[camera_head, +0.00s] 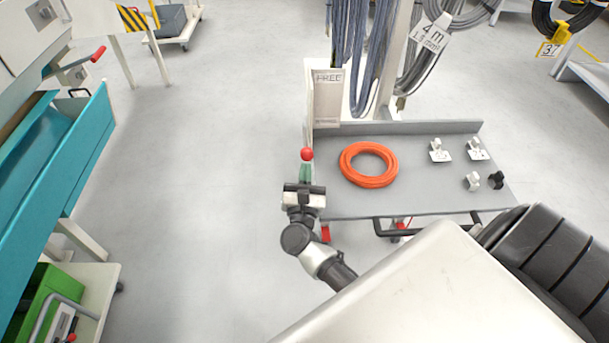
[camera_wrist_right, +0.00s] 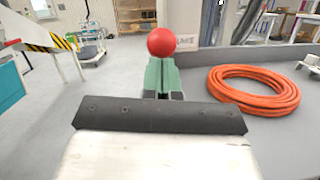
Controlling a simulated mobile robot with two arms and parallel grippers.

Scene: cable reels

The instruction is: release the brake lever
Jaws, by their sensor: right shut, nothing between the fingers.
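A red ball knob (camera_head: 307,154), likely the end of the brake lever, is at the left edge of the grey cart. It also shows in the right wrist view (camera_wrist_right: 161,42), just past my fingertips. My right gripper (camera_head: 305,171) has its green fingers shut together with nothing between them. Its tips (camera_wrist_right: 162,63) line up with the knob; I cannot tell whether they touch it. The lever's shaft is hidden behind the fingers. My left gripper is not in view.
An orange cable coil (camera_head: 368,165) lies on the cart's grey deck (camera_head: 420,198), right of the gripper. Small white fittings (camera_head: 439,151) and a black one (camera_head: 496,180) sit farther right. A "FREE" sign (camera_head: 328,97) stands behind the knob. Floor left is clear up to a teal bench (camera_head: 88,145).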

